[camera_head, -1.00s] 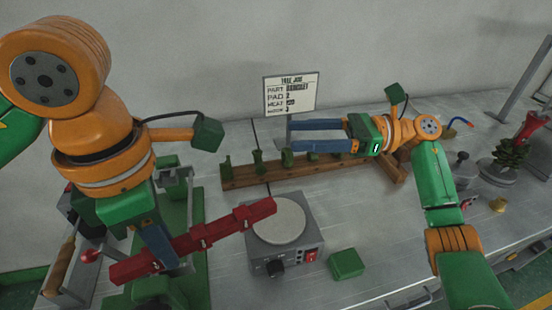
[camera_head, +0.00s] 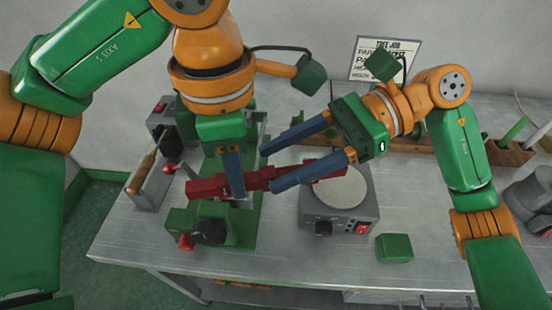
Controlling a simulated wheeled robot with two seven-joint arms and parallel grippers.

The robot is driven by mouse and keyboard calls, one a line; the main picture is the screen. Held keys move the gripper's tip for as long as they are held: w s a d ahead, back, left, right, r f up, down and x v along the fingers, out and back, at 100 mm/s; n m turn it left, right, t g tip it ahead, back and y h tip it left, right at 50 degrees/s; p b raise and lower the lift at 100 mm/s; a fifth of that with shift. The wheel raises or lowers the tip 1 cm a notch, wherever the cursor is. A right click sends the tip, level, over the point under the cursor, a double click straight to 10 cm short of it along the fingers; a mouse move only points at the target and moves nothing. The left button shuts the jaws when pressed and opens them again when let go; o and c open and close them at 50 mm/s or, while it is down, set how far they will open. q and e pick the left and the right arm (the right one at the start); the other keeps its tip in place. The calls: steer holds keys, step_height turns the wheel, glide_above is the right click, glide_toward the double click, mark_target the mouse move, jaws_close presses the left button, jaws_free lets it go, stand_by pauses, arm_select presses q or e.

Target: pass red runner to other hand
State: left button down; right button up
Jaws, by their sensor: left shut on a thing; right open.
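The red runner (camera_head: 207,188) is a long notched bar, held nearly level, its right end tilted slightly up. My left gripper (camera_head: 235,192) points down and is shut on the runner left of its middle. My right gripper (camera_head: 267,168) is open and reaches in from the right. One of its blue fingers shows above the runner and the other crosses in front of the runner's right part. I cannot tell whether its fingers touch the runner. Part of the runner is hidden behind these fingers.
A grey hot plate (camera_head: 368,208) with a round top stands below the runner's right end. A green press (camera_head: 245,230) stands under the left gripper. A green block (camera_head: 395,248) lies at the front right. A wooden rack (camera_head: 420,146) and a sign (camera_head: 404,48) are behind.

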steer(key=shift+x, duration=0.75)
arm_select(q)
steer(key=shift+d, duration=0.1)
arm_select(e)
steer(key=shift+c, duration=0.2)
jaws_close()
arm_select(q)
steer(key=c, duration=0.7)
jaws_free()
steer(key=shift+o, duration=0.2)
